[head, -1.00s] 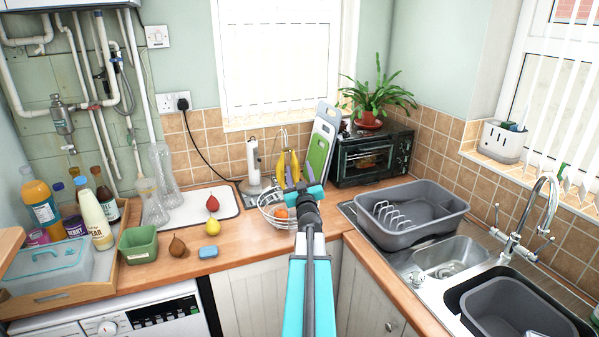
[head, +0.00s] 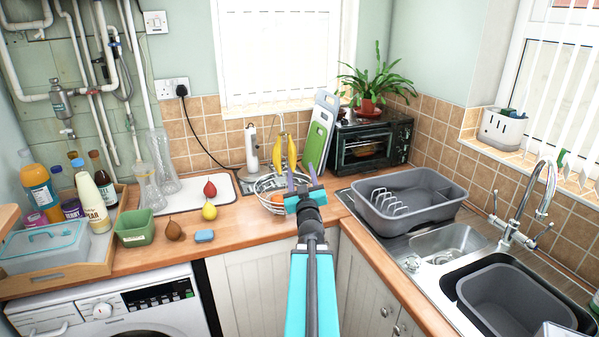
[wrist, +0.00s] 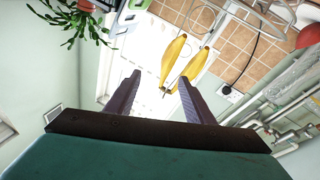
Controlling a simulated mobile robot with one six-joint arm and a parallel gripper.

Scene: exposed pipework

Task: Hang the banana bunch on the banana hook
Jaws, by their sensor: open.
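The yellow banana bunch (head: 292,152) is upright above the wire basket in the head view, just below the curved metal tip of the banana hook (head: 282,118). It appears to hang there, but the contact is too small to make out. My gripper (head: 302,182) is open and empty, in front of the bunch and slightly lower right. In the wrist view the two bananas (wrist: 198,65) show beyond my spread fingers (wrist: 159,82), with nothing between the fingers.
The wire fruit basket (head: 265,190) holds an orange-red fruit behind my gripper. Chopping boards (head: 318,135) and a black toaster oven (head: 370,145) stand right of the bunch. A grey dish tub (head: 425,205) is at the right. A red and a yellow pear sit on the left.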

